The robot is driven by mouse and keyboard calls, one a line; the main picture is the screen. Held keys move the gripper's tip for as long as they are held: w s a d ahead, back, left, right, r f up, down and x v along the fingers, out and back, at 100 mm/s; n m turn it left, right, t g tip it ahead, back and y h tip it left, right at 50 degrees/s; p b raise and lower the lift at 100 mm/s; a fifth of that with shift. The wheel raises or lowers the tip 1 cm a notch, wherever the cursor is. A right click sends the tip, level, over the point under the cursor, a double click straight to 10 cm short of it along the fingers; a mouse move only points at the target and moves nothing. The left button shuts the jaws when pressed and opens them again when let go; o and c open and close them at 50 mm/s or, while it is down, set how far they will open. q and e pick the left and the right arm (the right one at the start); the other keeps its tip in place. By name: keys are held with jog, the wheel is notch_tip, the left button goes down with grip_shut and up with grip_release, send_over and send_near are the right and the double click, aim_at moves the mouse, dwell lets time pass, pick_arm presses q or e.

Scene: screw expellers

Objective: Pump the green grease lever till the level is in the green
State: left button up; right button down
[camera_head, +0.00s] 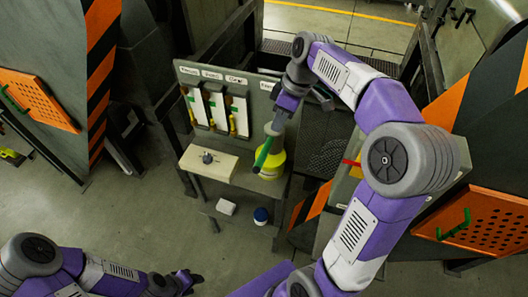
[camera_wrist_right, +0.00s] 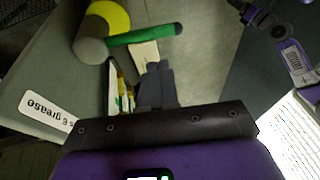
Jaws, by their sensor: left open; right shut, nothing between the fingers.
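The green grease lever (camera_head: 263,152) slants down across the front of the yellow grease pump (camera_head: 274,164), which has a grey top. In the right wrist view the lever (camera_wrist_right: 145,37) runs sideways from the grey cylinder, with the yellow body (camera_wrist_right: 112,16) behind it. My right gripper (camera_head: 281,118) is close to the pump's top. Its dark fingers (camera_wrist_right: 156,68) are shut and empty, near the lever; whether they touch it I cannot tell. Several white level gauges (camera_head: 215,108) stand on the panel; their levels are too small to read. My left gripper (camera_head: 191,281) is open, low and far from the pump.
A beige box with a dark knob (camera_head: 208,160) sits left of the pump on the bench. A white block (camera_head: 226,207) and a blue-lidded jar (camera_head: 261,215) are below. A white grease label (camera_wrist_right: 45,111) shows in the wrist view. Orange perforated guards (camera_head: 38,97) flank the area.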

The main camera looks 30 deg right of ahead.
aim_at(261, 160)
pick_arm(q)
jog(key=shift+f, duration=0.2)
pick_arm(e)
jog(key=x, duration=1.3)
